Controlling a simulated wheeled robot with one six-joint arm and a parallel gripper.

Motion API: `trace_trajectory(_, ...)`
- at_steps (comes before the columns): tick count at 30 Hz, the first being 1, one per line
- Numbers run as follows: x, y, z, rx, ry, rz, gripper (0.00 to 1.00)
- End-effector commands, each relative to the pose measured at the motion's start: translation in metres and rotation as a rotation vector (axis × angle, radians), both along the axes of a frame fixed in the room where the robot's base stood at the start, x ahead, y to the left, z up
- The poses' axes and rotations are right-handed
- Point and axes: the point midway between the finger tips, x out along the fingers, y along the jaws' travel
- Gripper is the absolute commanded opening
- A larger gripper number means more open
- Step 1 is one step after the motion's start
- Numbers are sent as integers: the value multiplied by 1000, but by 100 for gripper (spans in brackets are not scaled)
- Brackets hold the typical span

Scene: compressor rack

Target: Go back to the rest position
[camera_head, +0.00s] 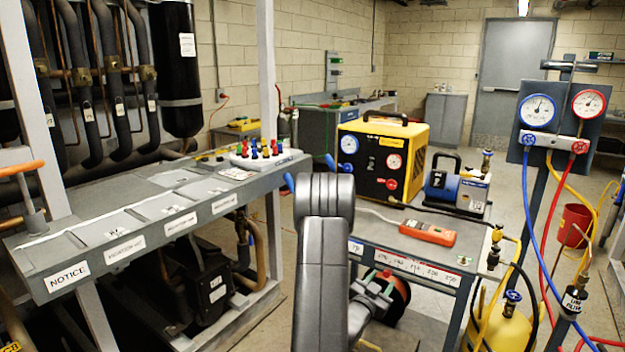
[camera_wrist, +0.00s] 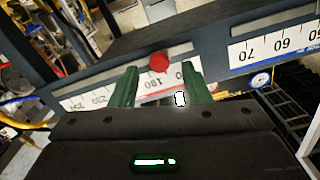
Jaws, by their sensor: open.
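My gripper (camera_wrist: 160,78) shows in the wrist view with its two green fingers apart and nothing held between them. A round red knob (camera_wrist: 158,62) appears beyond the gap between the fingertips, in front of a dark edge with a numbered scale strip (camera_wrist: 262,47). I cannot tell how far the knob is from the fingers. In the head view my arm rises in the middle and bends down in front of the grey cart (camera_head: 470,262); the fingers are hard to make out there. A red rounded object (camera_head: 393,287) shows behind the wrist, below the cart's front edge.
On the cart stand a yellow-black machine (camera_head: 382,160), a blue pump (camera_head: 455,190) and an orange meter (camera_head: 427,233). A grey bench (camera_head: 150,222) is at left. A gauge manifold (camera_head: 552,140) with hoses and a yellow cylinder (camera_head: 503,325) crowd the right.

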Motion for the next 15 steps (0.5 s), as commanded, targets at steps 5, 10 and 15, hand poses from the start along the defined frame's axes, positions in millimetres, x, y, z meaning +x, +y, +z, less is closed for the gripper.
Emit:
trace_trajectory(5,26,-19,1,-1,-1,-2,43)
trace_trajectory(10,32,-10,2,-1,1,2,43)
trace_trajectory(15,34,-7,1,0,0,1,43)
